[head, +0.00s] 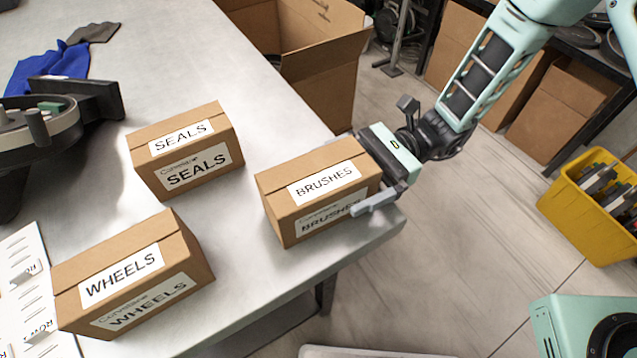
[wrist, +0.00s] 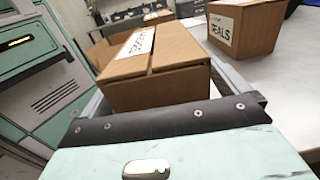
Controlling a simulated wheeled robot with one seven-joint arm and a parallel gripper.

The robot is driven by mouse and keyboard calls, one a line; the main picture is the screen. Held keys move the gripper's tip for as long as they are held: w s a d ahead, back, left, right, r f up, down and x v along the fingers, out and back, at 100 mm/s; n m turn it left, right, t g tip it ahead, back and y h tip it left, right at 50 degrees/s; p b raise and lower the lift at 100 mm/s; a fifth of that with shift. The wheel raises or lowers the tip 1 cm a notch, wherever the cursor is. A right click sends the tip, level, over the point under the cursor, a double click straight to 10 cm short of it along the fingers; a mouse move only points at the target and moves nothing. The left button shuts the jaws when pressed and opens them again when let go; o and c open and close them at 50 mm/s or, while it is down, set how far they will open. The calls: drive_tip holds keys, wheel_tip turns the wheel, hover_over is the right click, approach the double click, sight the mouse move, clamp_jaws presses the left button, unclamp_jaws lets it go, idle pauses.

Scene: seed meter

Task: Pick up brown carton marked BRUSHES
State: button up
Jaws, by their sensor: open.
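The brown carton marked BRUSHES (head: 312,190) stands upright on the light grey table (head: 270,100), near its right edge. My gripper (head: 362,176) is at the carton's right end, with its jaws open. One finger shows along the carton's front side and the other is mostly hidden behind it. In the wrist view the BRUSHES carton (wrist: 155,70) sits between the two fingers, close in front of the palm. I cannot tell whether either finger touches it.
A SEALS carton (head: 187,152) and a WHEELS carton (head: 135,275) stand to the left on the table. A large open cardboard box (head: 320,60) is behind the table's far edge. A yellow bin (head: 590,215) stands at the right. Dark equipment (head: 60,120) is at the left.

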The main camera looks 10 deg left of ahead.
drive_tip(key=shift+x, duration=0.85)
drive_tip(key=shift+c, duration=0.3)
drive_tip(key=c, duration=1.4)
drive_tip(key=shift+r, duration=0.1)
